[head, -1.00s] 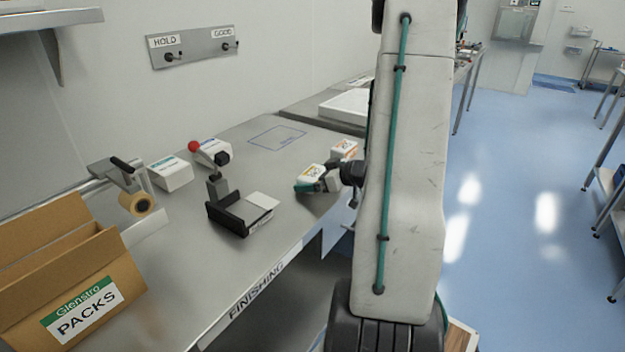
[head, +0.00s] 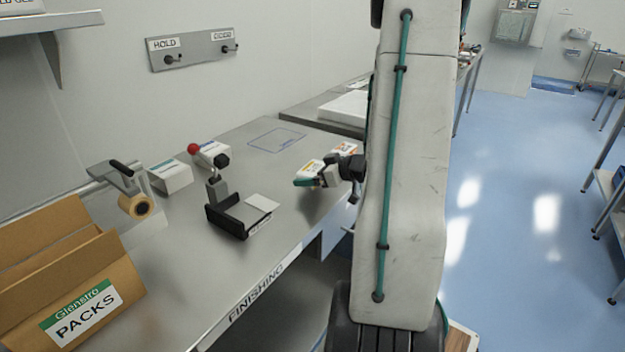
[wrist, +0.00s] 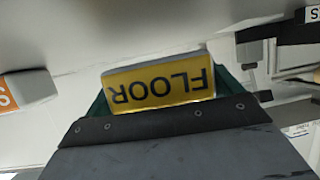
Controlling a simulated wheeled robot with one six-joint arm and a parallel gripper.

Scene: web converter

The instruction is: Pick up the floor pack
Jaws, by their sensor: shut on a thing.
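The floor pack shows in the wrist view as a box with a yellow label reading FLOOR (wrist: 158,88), upside down in the picture. My gripper (wrist: 165,108) is shut on it, with green pads at its sides and a dark finger covering its lower part. In the head view the white floor pack (head: 311,168) is in my gripper (head: 318,176) over the right part of the steel bench. I cannot tell how far it is above the surface.
An orange-labelled pack (head: 344,148) is just behind my gripper; it also shows in the wrist view (wrist: 28,88). A black stand (head: 238,222), tape dispenser (head: 128,190), white packs (head: 170,177) and a PACKS carton (head: 85,285) occupy the bench. An outlined rectangle (head: 277,140) is bare.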

